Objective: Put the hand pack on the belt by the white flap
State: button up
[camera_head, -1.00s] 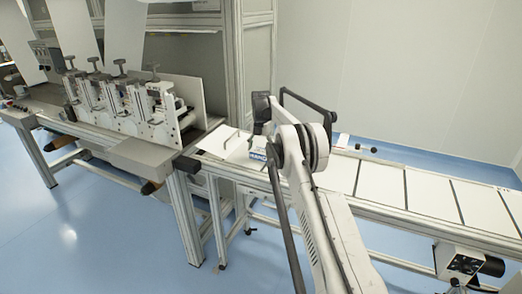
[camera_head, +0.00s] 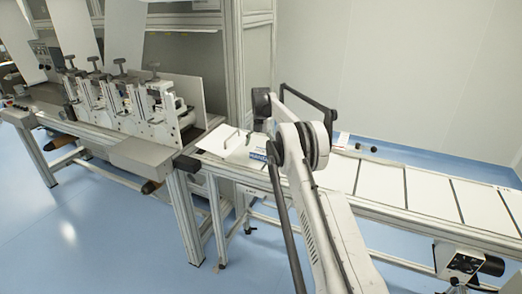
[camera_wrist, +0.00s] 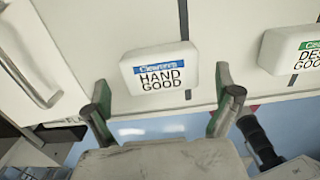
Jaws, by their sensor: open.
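The hand pack (camera_wrist: 160,68) is a white, rounded pack with a blue-banded "HAND GOOD" label, face up on the white belt surface (camera_wrist: 100,22) in the wrist view. My gripper (camera_wrist: 150,78) is open, with one green-edged finger on each side of the pack and gaps to both. No contact shows; the height between them is hard to judge. In the head view, part of a blue label (camera_head: 258,157) shows beside my arm, which hides the gripper. The white flap (camera_head: 224,139) with a handle is left of it, also at the wrist view's left edge (camera_wrist: 22,62).
A similar white pack with a green-banded label (camera_wrist: 292,50) lies right of the hand pack. The belt (camera_head: 380,184) runs right with dark cross lines and looks clear there. The machine with white rollers and knobs (camera_head: 125,98) stands left. A wall is behind.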

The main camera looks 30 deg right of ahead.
notch_tip(320, 180, up, 10)
jog(key=r, duration=0.1)
notch_tip(320, 180, up, 14)
jog(key=m+t, duration=0.2)
jog(key=m, duration=0.4)
send_over(261, 150)
jog(key=s+a, duration=0.6)
jog(key=a, duration=0.2)
jog(key=s+a+r+m+t, duration=0.1)
jog(key=s+a+r+m, duration=0.25)
jog(key=s, duration=0.35)
jog(key=s+a+r+m+t, duration=0.1)
jog(key=s+a+r+m, duration=0.3)
jog(key=s, duration=0.4)
jog(key=s+a+f+m+t, duration=0.1)
jog(key=s+a+m, duration=0.25)
jog(key=s, duration=0.55)
jog(key=s+a+f+m, duration=0.15)
jog(key=s+a, duration=0.25)
jog(key=s, duration=0.5)
jog(key=s+a+f+m+t, duration=0.1)
jog(key=s+f+m, duration=0.2)
jog(key=s+f, duration=0.2)
jog(key=s+a+f+m+t, duration=0.1)
jog(key=s+f+m, duration=0.3)
jog(key=s, duration=0.7)
notch_tip(261, 150, down, 2)
jog(key=shift+a, duration=0.7)
